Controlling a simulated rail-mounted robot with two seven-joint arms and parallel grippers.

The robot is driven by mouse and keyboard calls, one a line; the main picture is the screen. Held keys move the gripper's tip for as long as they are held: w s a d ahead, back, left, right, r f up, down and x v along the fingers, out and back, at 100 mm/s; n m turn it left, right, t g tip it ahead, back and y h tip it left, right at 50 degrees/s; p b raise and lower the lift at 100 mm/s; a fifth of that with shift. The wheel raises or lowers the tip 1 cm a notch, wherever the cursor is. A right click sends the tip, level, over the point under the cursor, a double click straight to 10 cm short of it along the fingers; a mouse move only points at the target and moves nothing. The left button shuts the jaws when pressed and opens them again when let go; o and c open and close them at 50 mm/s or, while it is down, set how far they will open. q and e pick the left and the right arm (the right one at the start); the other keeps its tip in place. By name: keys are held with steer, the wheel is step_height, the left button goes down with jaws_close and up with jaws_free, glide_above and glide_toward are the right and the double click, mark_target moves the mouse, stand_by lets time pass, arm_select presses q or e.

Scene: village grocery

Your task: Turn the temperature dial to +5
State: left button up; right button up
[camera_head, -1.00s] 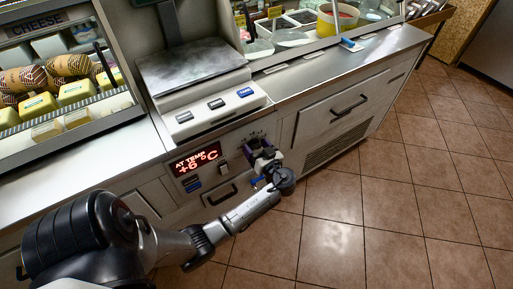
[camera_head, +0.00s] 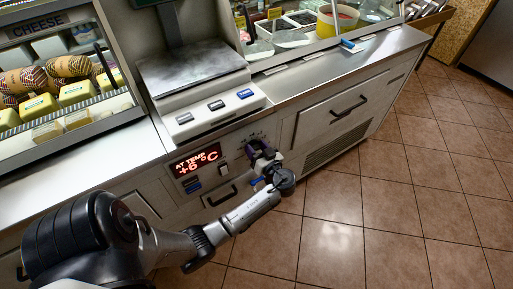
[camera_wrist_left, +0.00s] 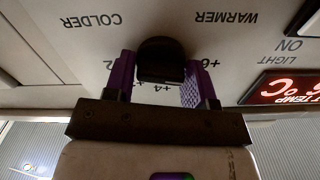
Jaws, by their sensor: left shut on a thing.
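The temperature dial (camera_wrist_left: 160,47) is a black knob on the pale front panel, seen upside down in the left wrist view. COLDER, WARMER and scale marks such as +4 and +6 are printed around it. My left gripper (camera_wrist_left: 157,68) has its purple fingers on both sides of the knob and is shut on it. In the head view the left gripper (camera_head: 261,154) reaches the panel and mostly hides the dial. The red display (camera_head: 197,160) reads AT TEMP +6 °C; it also shows in the wrist view (camera_wrist_left: 285,88). The knob's pointer cannot be made out. My right gripper is not in view.
A light switch (camera_head: 223,170) is between the display and the dial. A scale (camera_head: 205,100) stands on the counter above. A cheese case (camera_head: 62,90) is at the left. A drawer with a black handle (camera_head: 349,107) lies to the right. The tiled floor is clear.

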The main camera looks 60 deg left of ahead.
arm_select(q)
steer(key=m+p, duration=0.2)
steer(key=m, duration=0.1)
steer(key=shift+w+r+p, duration=0.1)
steer(key=shift+r+p, duration=0.05)
steer(key=shift+p, duration=0.2)
steer(key=shift+m+p, duration=1.2)
steer(key=shift+m, duration=0.9)
steer(key=shift+f, duration=0.2)
steer(key=o, duration=0.8)
steer(key=shift+w+d+p, duration=0.2)
steer(key=shift+d+p, duration=0.1)
steer(key=shift+d, duration=2)
steer(key=shift+w+d+p, duration=0.15)
steer(key=shift+d+p, duration=0.2)
steer(key=shift+d, duration=1.95)
steer(key=shift+w+d+p, duration=0.2)
steer(key=shift+d+p, duration=0.1)
steer(key=shift+d, duration=2)
